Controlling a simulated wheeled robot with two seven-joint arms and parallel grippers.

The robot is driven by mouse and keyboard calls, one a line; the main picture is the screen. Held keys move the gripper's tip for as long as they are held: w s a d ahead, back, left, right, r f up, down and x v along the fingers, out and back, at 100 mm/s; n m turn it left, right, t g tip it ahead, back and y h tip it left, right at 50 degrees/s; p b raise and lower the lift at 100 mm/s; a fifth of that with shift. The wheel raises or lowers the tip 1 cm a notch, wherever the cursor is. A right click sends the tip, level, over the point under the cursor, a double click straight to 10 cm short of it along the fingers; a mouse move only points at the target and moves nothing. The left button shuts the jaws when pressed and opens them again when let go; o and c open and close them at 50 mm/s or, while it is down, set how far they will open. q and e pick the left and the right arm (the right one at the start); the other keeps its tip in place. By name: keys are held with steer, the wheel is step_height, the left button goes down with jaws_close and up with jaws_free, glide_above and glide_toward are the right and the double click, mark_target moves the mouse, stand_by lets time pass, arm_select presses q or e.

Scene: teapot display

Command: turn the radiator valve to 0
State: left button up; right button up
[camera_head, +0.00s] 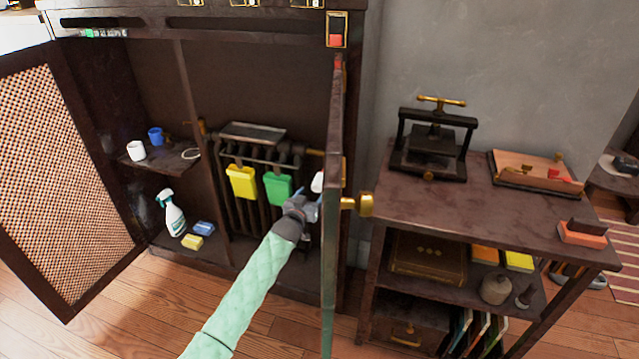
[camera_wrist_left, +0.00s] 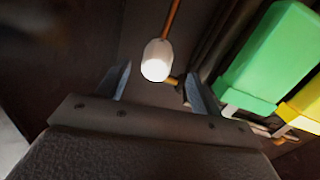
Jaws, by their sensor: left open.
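The radiator (camera_head: 252,195) stands inside the dark cabinet, with a yellow holder and a green holder hung on its front. The white radiator valve (camera_head: 317,182) is at its right end, partly hidden by the open door's edge. In the left wrist view the white valve knob (camera_wrist_left: 156,60) sits just beyond and between the fingertips, on a copper pipe. My left gripper (camera_head: 305,201) is open in front of the valve, and its two fingers (camera_wrist_left: 154,82) stand apart, one on each side. I cannot make out any number on the valve. My right gripper is not in view.
The open cabinet door (camera_head: 333,210) stands edge-on just right of my left gripper. The green holder (camera_head: 277,188) and yellow holder (camera_head: 242,182) hang close to its left. A side table (camera_head: 470,205) stands right.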

mark_target(319, 183)
arm_select(q)
steer(key=shift+b+x, duration=0.35)
steer(key=shift+x, duration=3.35)
steer(key=shift+r, duration=0.1)
steer(key=shift+c, duration=0.3)
steer(key=c, duration=0.9)
